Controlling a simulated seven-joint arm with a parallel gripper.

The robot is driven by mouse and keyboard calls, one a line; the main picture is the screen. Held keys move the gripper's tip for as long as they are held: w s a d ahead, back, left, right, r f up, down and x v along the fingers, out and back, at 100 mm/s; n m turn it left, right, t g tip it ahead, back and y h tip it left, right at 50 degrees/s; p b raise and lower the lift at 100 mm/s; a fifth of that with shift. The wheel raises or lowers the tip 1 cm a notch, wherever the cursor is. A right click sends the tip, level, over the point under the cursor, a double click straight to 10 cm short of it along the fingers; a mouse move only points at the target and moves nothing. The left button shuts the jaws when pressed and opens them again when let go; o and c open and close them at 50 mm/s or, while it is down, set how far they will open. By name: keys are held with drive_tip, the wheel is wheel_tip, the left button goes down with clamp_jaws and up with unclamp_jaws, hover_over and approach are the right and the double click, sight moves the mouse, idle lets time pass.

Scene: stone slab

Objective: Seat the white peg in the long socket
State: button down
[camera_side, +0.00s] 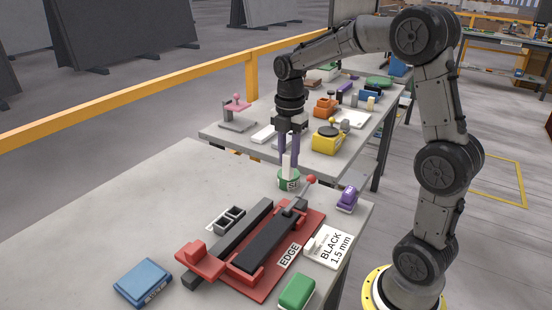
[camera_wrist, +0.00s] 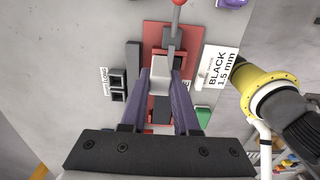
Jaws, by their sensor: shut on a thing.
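The white peg (camera_side: 287,166) hangs upright from my gripper (camera_side: 288,152), whose purple fingers are shut on it. In the wrist view the peg (camera_wrist: 160,76) shows pale between the fingertips (camera_wrist: 160,90), over the red fixture. Two dark square sockets (camera_side: 229,219) stand side by side on the slab, left of the fixture, with a small label beside them. In the wrist view the sockets (camera_wrist: 118,86) are left of my fingers, and the label (camera_wrist: 105,80) appears to read LONG. The peg is above the slab and apart from the sockets.
A red fixture (camera_side: 262,283) with dark bars and a red-knobbed lever takes up the slab's middle. A green tin (camera_side: 289,181) stands near the peg. A purple block (camera_side: 347,199), green block (camera_side: 297,292), blue block (camera_side: 143,283) and BLACK card (camera_side: 328,247) surround it. The slab's left is clear.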

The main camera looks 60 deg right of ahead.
drive_tip(key=shift+s+a+m, duration=0.2)
drive_tip(key=shift+s+m, duration=0.2)
drive_tip(key=shift+s, duration=0.1)
drive_tip(key=s+a, duration=0.2)
drive_tip(key=a, duration=0.7)
hover_over(235, 213)
drive_tip(key=s+a, duration=0.1)
drive_tip(key=s, duration=0.1)
drive_tip(key=shift+n, duration=0.4)
drive_tip(key=shift+w+a+f, duration=0.1)
drive_tip(key=shift+w+f, duration=0.05)
drive_tip(key=shift+f, duration=2.9)
drive_tip(key=shift+w+a+f, duration=0.1)
drive_tip(key=shift+f, duration=2.9)
drive_tip(key=shift+f, duration=0.15)
drive_tip(key=c, duration=0.7)
unclamp_jaws()
drive_tip(key=shift+o, duration=0.2)
